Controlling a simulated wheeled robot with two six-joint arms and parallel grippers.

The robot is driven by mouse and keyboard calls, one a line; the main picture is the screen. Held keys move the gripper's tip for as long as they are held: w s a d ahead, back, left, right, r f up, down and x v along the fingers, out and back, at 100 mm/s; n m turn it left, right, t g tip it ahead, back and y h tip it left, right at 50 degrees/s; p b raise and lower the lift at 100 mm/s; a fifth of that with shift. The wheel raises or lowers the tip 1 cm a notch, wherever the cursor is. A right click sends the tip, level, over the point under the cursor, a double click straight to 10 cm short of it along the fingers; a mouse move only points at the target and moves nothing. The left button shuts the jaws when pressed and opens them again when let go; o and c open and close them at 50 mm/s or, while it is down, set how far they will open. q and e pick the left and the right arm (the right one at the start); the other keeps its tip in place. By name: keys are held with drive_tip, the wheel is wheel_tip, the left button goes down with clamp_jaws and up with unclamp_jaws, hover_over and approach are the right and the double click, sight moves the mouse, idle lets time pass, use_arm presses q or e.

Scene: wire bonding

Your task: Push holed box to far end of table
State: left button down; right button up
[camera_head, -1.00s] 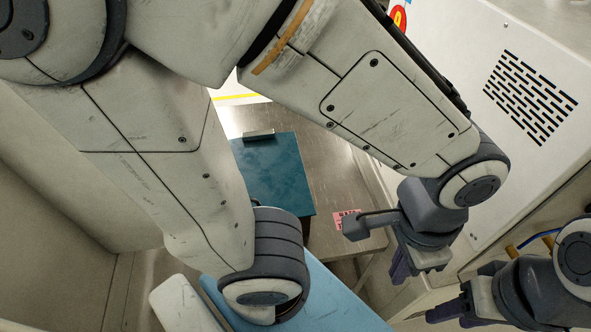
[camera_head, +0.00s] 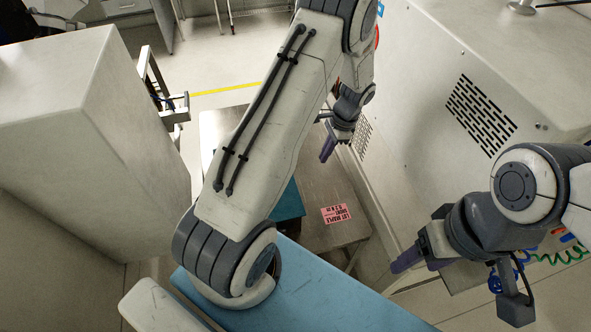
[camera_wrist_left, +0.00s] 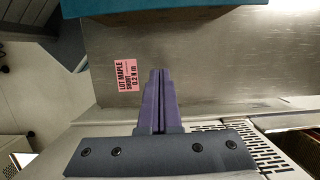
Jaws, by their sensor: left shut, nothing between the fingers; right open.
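A dark teal box (camera_head: 290,205) sits on the metal table (camera_head: 335,190), mostly hidden behind my left arm in the head view. Its edge (camera_wrist_left: 150,8) shows at the top of the left wrist view; no holes are visible on it. My left gripper (camera_head: 326,152) has its purple fingers shut and empty above the table, beyond the visible part of the box. In the left wrist view the fingers (camera_wrist_left: 158,75) are together and apart from the box. My right gripper (camera_head: 398,265) is open and empty, off the table's right side.
A pink label (camera_head: 335,214) lies on the table near its front. A white machine with a slotted vent (camera_head: 480,115) stands at the right. A large pale cabinet (camera_head: 90,140) stands at the left. A light blue surface (camera_head: 325,295) is in front.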

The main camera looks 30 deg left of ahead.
use_arm(q)
drive_tip(key=p+x, duration=0.1)
drive_tip(key=x, duration=0.3)
drive_tip(key=a+p+x, duration=0.1)
drive_tip(key=x, duration=0.3)
drive_tip(key=a+p+x, duration=0.1)
drive_tip(key=x, duration=0.4)
drive_tip(key=shift+a+r, duration=0.2)
drive_tip(key=shift+r, duration=0.05)
drive_tip(key=shift+s+a+r+p, duration=0.25)
drive_tip(key=shift+s+a+p, duration=0.6)
drive_tip(key=shift+s+p, duration=0.05)
drive_tip(key=shift+s+a+f, duration=0.15)
drive_tip(key=shift+s+a, duration=0.3)
drive_tip(key=shift+s, duration=0.05)
use_arm(e)
drive_tip(key=shift+r, duration=2.85)
